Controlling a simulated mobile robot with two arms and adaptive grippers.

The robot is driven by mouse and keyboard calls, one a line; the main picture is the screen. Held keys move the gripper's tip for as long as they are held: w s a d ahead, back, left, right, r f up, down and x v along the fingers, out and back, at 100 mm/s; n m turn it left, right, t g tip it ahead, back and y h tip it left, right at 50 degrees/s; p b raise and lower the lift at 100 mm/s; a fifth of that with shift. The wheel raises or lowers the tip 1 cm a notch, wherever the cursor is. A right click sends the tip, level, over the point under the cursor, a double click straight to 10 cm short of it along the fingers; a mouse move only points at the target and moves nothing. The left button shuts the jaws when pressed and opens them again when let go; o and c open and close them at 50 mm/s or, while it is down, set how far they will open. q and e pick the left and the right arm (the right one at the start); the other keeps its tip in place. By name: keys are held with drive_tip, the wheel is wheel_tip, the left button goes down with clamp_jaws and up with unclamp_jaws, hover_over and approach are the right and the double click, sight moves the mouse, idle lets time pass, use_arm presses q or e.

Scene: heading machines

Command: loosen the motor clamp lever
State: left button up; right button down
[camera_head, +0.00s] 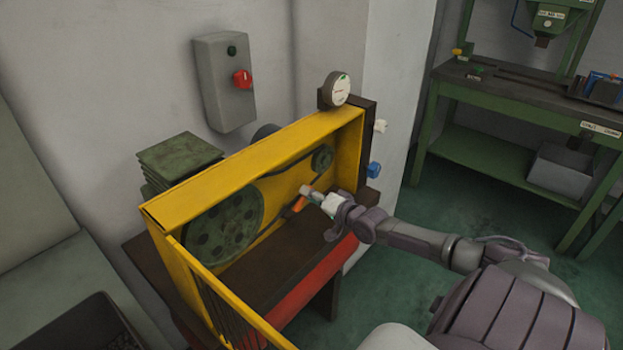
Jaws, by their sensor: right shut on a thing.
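The motor clamp lever (298,204), an orange handle, shows inside the yellow belt guard, below the belt and between the large and small pulleys. My right gripper (311,194) reaches in from the right and is shut on the lever's end; its fingers hide part of it. The large green pulley (224,228) is at the left and the small pulley (322,158) at the upper right, with a dark belt (283,169) around them. My left gripper is not in view.
The yellow guard frame (252,162) surrounds the pulleys closely. A dial gauge (340,88) stands on its upper right corner. A grey switch box (222,84) with a red knob hangs on the wall. A green workbench (510,94) stands at the right, with open floor before it.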

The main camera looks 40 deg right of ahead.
drive_tip(key=shift+d+f+m, duration=0.1)
drive_tip(key=shift+f+m, duration=0.15)
drive_tip(key=shift+m, duration=0.05)
drive_tip(key=c, duration=1.1)
unclamp_jaws()
drive_tip(key=s+r, duration=0.2)
drive_tip(key=s, duration=1)
